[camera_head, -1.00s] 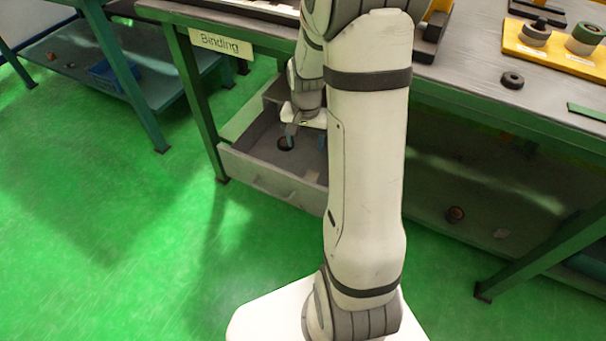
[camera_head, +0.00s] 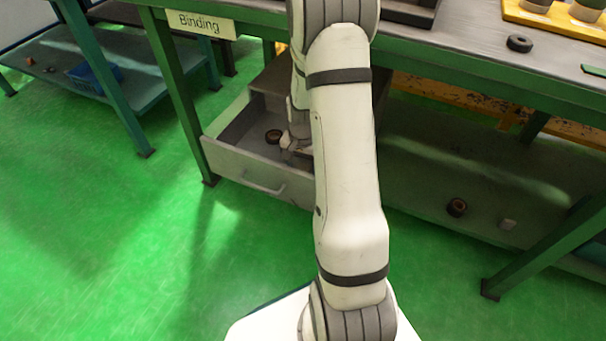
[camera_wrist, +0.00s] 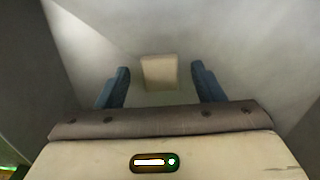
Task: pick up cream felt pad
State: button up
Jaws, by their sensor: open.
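The cream felt pad (camera_wrist: 159,72) is a small, pale, roughly square piece lying on the grey drawer floor in the wrist view. My gripper (camera_wrist: 162,82) is open, with one blue finger on each side of the pad in the picture. Neither finger touches it, and I cannot tell the remaining height. In the head view the open drawer (camera_head: 247,163) holds my gripper (camera_head: 297,158), partly hidden behind my arm. The pad is hidden from the head view.
The drawer walls stand close around the gripper. The workbench top (camera_head: 470,55) is above, with a green leg (camera_head: 178,95) beside the drawer.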

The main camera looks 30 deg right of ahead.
jog(key=shift+f, duration=0.2)
jog(key=c, duration=1.1)
